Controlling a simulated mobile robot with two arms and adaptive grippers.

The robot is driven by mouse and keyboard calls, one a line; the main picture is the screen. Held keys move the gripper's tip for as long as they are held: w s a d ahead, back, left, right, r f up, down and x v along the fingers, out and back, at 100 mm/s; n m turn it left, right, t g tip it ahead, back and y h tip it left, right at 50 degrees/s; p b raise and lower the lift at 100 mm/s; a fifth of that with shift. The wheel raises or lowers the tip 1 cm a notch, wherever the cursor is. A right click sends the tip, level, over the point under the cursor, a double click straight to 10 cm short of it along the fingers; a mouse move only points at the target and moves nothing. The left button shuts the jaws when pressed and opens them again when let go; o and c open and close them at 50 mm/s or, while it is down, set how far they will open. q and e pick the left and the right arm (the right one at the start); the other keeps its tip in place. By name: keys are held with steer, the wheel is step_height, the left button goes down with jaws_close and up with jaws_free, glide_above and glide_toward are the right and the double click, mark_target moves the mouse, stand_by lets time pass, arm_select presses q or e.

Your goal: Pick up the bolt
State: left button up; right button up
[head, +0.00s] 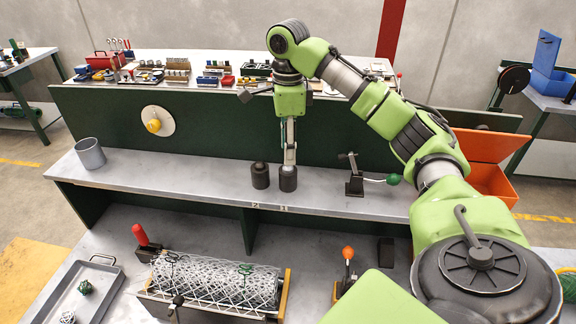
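My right gripper (289,163) points straight down at the front shelf, with its fingertips at the top of a dark cylinder (288,180). It is seen edge-on, so I cannot tell whether it is open or shut, or whether it touches the cylinder. A second dark cylinder (260,176) stands just to the left. I cannot make out a bolt; if one is at the right cylinder, the fingers hide it. My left gripper is not in view.
A grey cup (90,153) stands at the shelf's left end. A green-knobbed lever clamp (355,180) stands right of the gripper. Below are a wire mesh roll (215,282), a red-handled tool (142,238) and a grey tray (82,292). The shelf (180,178) between cup and cylinders is clear.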

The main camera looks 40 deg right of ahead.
steer(key=shift+w+f, duration=0.15)
steer(key=shift+f, duration=1.1)
steer(key=shift+w+f, duration=0.1)
steer(key=shift+f, duration=1.15)
jaws_close()
